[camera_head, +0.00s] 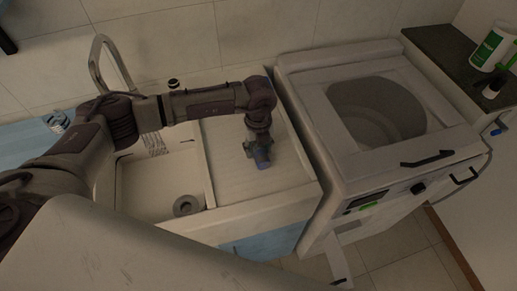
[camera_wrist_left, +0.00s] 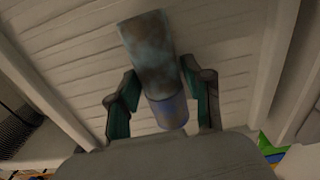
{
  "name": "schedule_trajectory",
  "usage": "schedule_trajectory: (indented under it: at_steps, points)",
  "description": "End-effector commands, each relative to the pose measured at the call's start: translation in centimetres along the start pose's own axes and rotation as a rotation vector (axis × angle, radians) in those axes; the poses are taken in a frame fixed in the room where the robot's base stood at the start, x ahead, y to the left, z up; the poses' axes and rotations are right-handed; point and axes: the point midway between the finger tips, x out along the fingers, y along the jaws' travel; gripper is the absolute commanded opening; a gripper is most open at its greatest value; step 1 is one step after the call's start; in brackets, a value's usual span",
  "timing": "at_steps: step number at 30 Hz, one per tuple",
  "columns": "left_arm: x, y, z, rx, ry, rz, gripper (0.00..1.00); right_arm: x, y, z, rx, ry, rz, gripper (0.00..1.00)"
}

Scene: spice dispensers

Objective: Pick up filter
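A small blue and grey cylinder (camera_head: 263,160), which looks like the filter, rests on the ribbed drainboard right of the sink basin. In the wrist view the open fingers of my left gripper (camera_wrist_left: 163,108) stand on either side of the blue end, with visible gaps. Whether the fingertips reach down beside it or stay above it is hard to tell. My right gripper does not show.
The sink basin (camera_head: 145,190) holds a dark ring-shaped drain (camera_head: 187,205). A curved faucet (camera_head: 97,62) stands behind it. A machine with a round opening (camera_head: 375,108) is to the right. A white and green bottle (camera_head: 492,46) stands on a dark counter beyond.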

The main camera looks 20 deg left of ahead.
Motion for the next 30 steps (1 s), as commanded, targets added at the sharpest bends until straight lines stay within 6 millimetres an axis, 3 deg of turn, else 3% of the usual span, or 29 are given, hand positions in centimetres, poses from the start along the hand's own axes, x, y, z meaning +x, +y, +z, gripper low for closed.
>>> schedule_trajectory:
  at_steps: [1,7,17,25,30]
  points:
    - [0.0,0.0,0.0,0.000,0.000,0.000,0.37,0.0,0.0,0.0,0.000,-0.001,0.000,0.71]
    - [0.0,0.0,0.0,-0.001,0.000,0.000,0.04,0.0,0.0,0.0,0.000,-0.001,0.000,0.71]
    - [-0.4,0.0,0.1,-0.001,-0.001,-0.002,0.04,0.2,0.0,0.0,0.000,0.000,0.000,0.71]
    - [-3.7,-0.1,0.1,0.002,-0.004,-0.006,0.04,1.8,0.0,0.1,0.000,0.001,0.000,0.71]
    - [-5.9,-2.5,-2.8,0.007,-0.002,-0.006,0.04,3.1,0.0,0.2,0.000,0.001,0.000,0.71]
